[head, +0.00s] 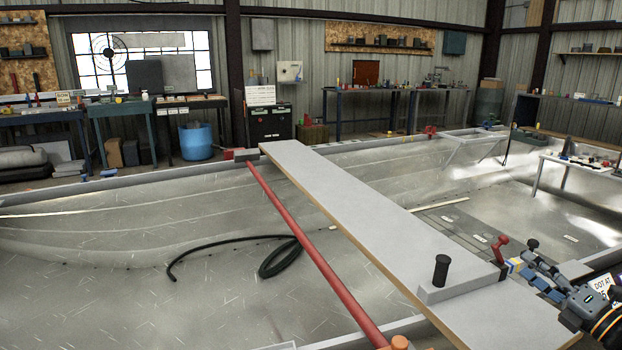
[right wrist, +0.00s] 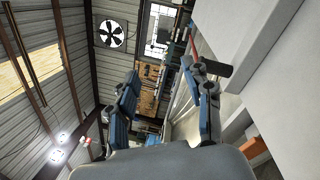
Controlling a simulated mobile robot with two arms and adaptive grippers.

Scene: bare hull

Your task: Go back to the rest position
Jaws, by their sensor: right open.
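My right gripper (head: 527,262) is at the lower right of the head view, beside the right edge of the grey plank (head: 370,205). In the right wrist view its two blue fingers (right wrist: 160,85) stand well apart with nothing between them. A black upright knob (head: 441,271) on a grey block (head: 465,284) is on the plank, to the left of the gripper. A red lever-like piece (head: 500,246) shows just left of the fingers; I cannot tell whether they touch. My left gripper is not in view.
The plank spans the bare metal hull (head: 130,285). A red pole (head: 310,250) runs along its left side. A black hose (head: 280,258) lies in the hull. Workbenches and a blue barrel (head: 196,141) stand behind. The hull floor at left is mostly clear.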

